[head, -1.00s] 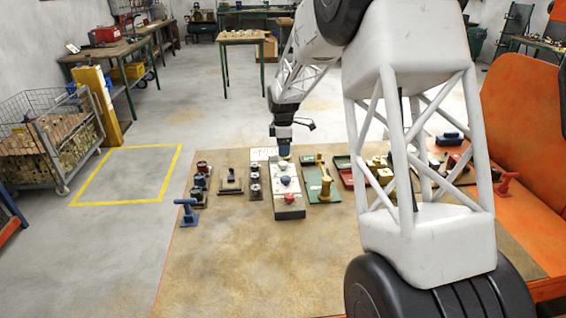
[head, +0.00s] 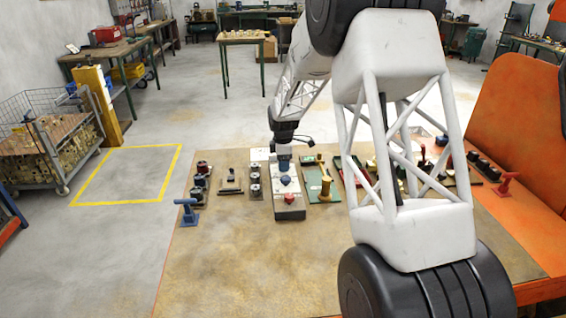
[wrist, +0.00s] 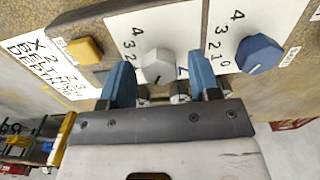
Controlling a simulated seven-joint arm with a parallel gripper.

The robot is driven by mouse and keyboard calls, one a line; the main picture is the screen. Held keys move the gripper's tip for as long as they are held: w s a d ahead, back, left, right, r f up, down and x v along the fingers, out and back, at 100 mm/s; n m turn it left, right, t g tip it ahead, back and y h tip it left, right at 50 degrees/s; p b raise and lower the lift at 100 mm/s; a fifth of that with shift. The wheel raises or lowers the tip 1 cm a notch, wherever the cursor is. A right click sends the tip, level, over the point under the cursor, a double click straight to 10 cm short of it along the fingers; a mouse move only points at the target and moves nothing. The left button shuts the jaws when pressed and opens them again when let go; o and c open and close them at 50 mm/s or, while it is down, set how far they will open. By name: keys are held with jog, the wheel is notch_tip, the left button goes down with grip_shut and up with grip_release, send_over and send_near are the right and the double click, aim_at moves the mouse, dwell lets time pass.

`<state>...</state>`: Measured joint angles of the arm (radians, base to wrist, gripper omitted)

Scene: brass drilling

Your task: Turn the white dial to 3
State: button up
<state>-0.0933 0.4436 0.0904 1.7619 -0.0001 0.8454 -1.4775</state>
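The white dial (wrist: 158,64) sits on a white number plate in the wrist view, with 4, 3 and 2 visible at its left. A small dark mark shows on its lower side; the number it points to cannot be told. My gripper (wrist: 163,78) is open, its blue fingers at the left and right of the dial; contact cannot be told. In the head view my gripper (head: 284,164) is low over the far part of the dial panel (head: 290,212) and hides the white dial.
A blue dial (wrist: 259,54) with its own numbers is right of the white one, and a yellow knob (wrist: 86,49) is left. A red dial (head: 289,198) is at the panel's near end. Other fixtures stand close on both sides; the table's front is clear.

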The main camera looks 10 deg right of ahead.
jog(key=c, duration=0.8)
jog(key=shift+m, duration=0.4)
jog(key=m, duration=1.2)
jog(key=shift+m, duration=2.5)
